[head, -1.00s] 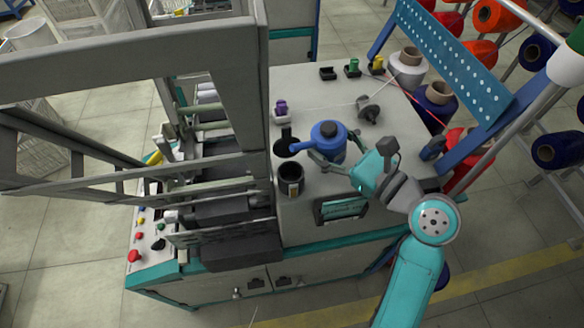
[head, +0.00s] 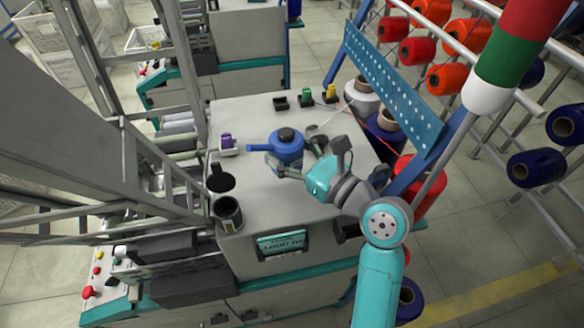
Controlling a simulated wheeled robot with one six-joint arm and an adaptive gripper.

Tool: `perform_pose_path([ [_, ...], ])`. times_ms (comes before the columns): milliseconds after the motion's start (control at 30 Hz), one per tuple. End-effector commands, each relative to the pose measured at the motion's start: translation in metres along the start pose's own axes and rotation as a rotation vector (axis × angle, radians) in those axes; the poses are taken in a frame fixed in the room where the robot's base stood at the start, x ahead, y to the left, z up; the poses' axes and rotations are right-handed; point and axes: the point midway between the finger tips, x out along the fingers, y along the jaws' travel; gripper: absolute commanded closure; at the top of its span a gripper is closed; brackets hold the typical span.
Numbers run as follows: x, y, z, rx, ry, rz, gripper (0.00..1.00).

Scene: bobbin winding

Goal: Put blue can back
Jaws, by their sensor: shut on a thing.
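The blue can (head: 287,148) has a black cap on top and a long spout pointing left. My gripper (head: 291,166) is shut on it from the front right, over the work table (head: 268,205). The can looks upright; I cannot tell how high it is above the tabletop. Its lower part is partly hidden by my fingers.
A dark open cup (head: 228,214) and a round black piece (head: 220,179) are at the table's left edge. A purple bobbin (head: 227,142) stands behind them. Green (head: 306,96) and yellow (head: 330,92) bobbins are at the back. A blue perforated panel (head: 393,90) rises at right.

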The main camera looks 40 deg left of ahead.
Motion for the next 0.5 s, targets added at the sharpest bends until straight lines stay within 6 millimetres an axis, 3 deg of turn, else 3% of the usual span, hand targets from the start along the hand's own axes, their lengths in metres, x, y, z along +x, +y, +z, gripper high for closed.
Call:
perform_pose_path([
  [500, 0.0, 0.0, -0.051, 0.001, 0.0, 0.0, 0.71],
])
